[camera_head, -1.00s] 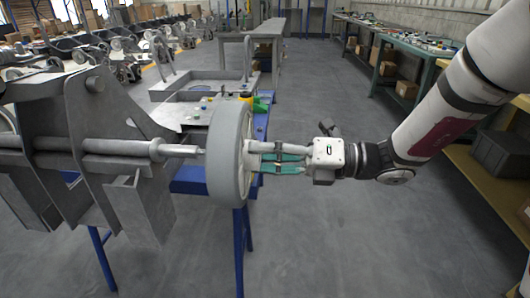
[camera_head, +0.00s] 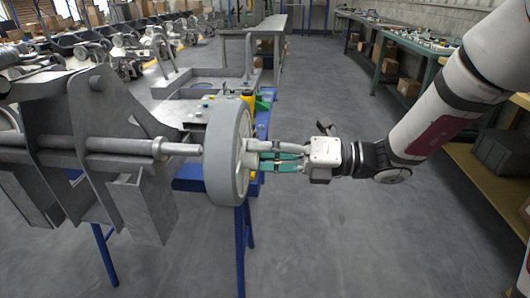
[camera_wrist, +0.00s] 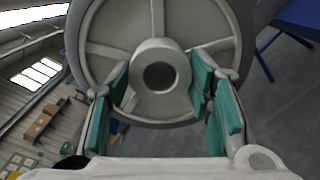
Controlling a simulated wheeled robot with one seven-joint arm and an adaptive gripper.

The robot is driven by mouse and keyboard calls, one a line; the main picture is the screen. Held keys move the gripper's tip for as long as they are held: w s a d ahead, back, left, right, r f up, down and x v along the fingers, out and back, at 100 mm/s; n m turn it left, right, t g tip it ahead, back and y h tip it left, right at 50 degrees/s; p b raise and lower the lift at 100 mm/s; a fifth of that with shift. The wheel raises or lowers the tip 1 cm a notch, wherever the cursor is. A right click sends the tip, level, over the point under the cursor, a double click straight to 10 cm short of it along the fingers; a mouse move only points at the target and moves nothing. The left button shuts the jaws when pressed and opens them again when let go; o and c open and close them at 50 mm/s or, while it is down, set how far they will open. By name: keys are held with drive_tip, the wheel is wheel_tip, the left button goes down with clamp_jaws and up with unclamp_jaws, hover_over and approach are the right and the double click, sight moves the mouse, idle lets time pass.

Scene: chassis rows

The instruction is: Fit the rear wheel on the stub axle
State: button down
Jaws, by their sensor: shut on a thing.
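The grey rear wheel (camera_head: 228,150) stands upright in the head view, just right of the tip of the stub axle (camera_head: 180,149). The axle sticks out to the right from the grey chassis (camera_head: 85,140). The wheel and the axle tip look very close; I cannot tell whether they touch. My gripper (camera_head: 262,156) is to the right of the wheel, its green-padded fingers shut on the wheel's hub. In the wrist view the wheel (camera_wrist: 155,60) fills the top, with its hub and dark bore between the fingers (camera_wrist: 160,95). The axle does not show through the bore.
A blue stand (camera_head: 242,240) is under and behind the wheel. A grey workbench frame with small coloured parts (camera_head: 205,100) is behind it. Benches with boxes (camera_head: 410,65) line the right side. The floor (camera_head: 330,240) below my arm is clear.

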drive_tip(key=shift+w+a+r+p, duration=0.1)
drive_tip(key=shift+a+p, duration=0.8)
drive_tip(key=shift+a, duration=2)
drive_tip(key=shift+w+a+p, duration=0.1)
drive_tip(key=shift+a+p, duration=0.8)
drive_tip(key=shift+a, duration=1.95)
drive_tip(key=c, duration=0.7)
unclamp_jaws()
drive_tip(key=shift+d, duration=0.1)
drive_tip(key=d, duration=1.1)
drive_tip(key=shift+s+d, duration=0.2)
drive_tip(key=shift+d, duration=0.2)
